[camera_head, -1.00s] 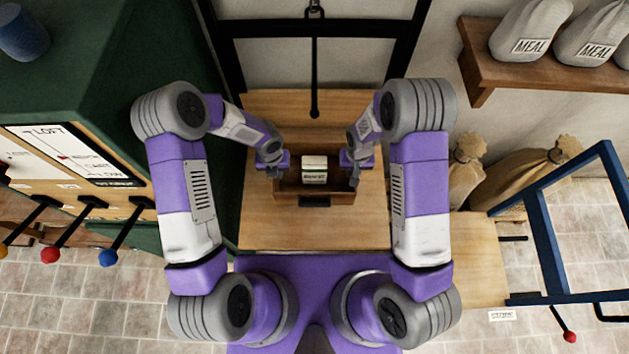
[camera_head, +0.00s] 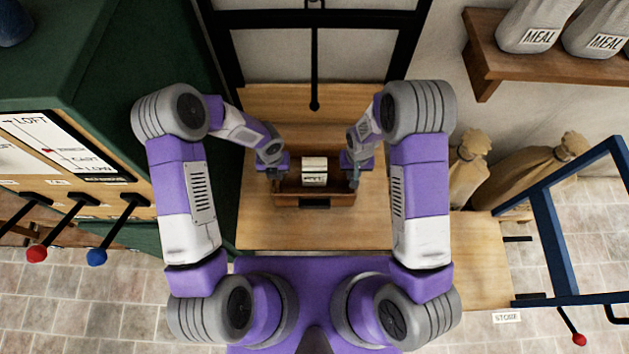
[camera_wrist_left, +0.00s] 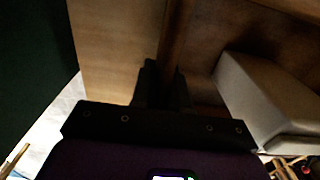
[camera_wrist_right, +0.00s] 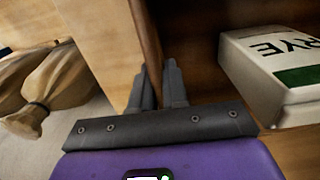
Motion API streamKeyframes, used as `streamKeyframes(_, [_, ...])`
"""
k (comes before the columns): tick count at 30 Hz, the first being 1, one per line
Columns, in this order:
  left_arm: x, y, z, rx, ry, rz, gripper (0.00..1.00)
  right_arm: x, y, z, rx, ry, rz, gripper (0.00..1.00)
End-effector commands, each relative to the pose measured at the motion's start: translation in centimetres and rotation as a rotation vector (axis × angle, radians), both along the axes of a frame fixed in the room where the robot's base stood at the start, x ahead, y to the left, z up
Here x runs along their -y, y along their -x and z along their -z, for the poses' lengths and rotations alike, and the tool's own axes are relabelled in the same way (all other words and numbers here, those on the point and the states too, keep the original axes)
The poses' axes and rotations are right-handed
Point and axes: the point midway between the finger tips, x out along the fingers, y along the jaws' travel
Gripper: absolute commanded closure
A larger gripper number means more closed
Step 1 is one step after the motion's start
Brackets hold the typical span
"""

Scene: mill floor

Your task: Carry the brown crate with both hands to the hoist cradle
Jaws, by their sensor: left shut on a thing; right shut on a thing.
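The brown crate (camera_head: 287,200) is in the middle of the head view, over a light wooden surface (camera_head: 270,235). Whether it touches that surface I cannot tell. A pale box lies inside; the right wrist view shows it is marked RYE (camera_wrist_right: 285,75). My left gripper (camera_head: 276,178) is shut on the crate's left wall, which also shows in the left wrist view (camera_wrist_left: 180,35). My right gripper (camera_head: 352,180) is shut on the right wall, seen in the right wrist view (camera_wrist_right: 150,40). The crate looks level. I cannot identify the hoist cradle for certain.
A black frame with a hanging rod (camera_head: 315,60) stands beyond the crate. A green cabinet with levers (camera_head: 128,200) is at left. Meal sacks on a shelf (camera_head: 480,75), brown sacks (camera_head: 540,175) and a blue frame (camera_head: 555,240) are at right.

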Motion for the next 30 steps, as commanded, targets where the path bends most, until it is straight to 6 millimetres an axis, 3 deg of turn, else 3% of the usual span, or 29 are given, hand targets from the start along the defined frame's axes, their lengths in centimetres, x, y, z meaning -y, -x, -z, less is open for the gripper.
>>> streamKeyframes(8, [-0.1,-0.1,1.4,0.001,-0.001,-0.001,1.0,0.1,0.0,1.4,0.001,0.001,0.001,1.0])
streamKeyframes(9, [-0.1,0.0,1.3,0.0,-0.002,-0.001,0.81,0.1,0.0,1.3,-0.001,0.001,0.001,0.81])
streamKeyframes(13, [-0.1,0.0,1.2,0.0,-0.001,-0.001,0.61,0.1,0.0,1.2,0.0,0.001,0.001,0.61])
streamKeyframes(23, [0.0,0.0,1.0,0.001,0.0,-0.001,0.6,0.0,0.0,1.2,0.0,0.0,0.0,0.6])
streamKeyframes(30, [-0.1,-0.2,-2.7,0.006,0.001,-0.002,0.6,0.0,0.0,1.2,0.0,0.0,0.0,0.6])
